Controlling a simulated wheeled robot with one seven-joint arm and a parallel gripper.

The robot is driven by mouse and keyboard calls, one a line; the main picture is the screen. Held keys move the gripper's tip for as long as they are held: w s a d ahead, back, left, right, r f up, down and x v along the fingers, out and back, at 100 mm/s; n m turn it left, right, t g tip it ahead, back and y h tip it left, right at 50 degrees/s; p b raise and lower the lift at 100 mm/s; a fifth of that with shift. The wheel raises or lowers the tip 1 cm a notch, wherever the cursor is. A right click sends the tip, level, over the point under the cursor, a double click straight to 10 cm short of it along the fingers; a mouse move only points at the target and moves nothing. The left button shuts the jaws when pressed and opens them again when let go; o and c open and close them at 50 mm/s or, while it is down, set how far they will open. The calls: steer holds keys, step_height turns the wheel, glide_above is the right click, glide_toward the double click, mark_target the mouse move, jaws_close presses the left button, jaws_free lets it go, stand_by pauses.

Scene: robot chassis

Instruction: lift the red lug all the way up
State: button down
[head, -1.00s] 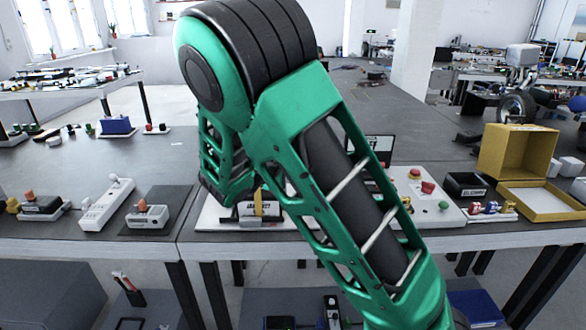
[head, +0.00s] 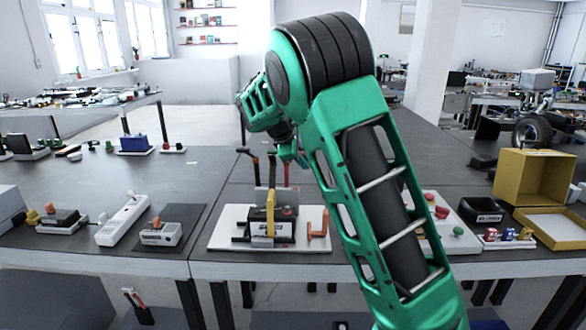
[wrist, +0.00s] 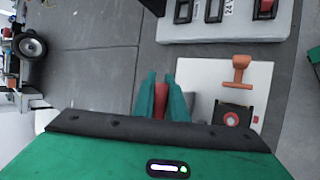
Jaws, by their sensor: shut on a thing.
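My gripper (wrist: 162,98) shows in the wrist view as two green fingers shut on the red lug (wrist: 160,101), which sits between them. In the head view my gripper (head: 289,156) is behind the yellow-striped device, at the top of the upright red lug (head: 287,174). The lug's lower end is hidden behind the device there, so I cannot tell how far up it is.
The device (head: 271,221) stands on a white plate (head: 225,238) with an orange T-shaped piece (head: 318,228). Black and orange-topped levers stand left of the lug. A white power strip (head: 122,220) is further left, a yellow box (head: 540,176) at right.

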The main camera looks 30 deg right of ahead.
steer(key=shift+w+d+f, duration=0.1)
steer(key=shift+w, duration=0.35)
steer(key=shift+f, duration=0.1)
steer(key=c, duration=2)
jaws_free()
steer(key=shift+w, duration=0.1)
steer(key=shift+c, duration=0.2)
steer(key=shift+d, duration=0.1)
steer(key=v, duration=1)
steer(key=shift+a+r, duration=0.25)
steer(key=shift+r, duration=0.05)
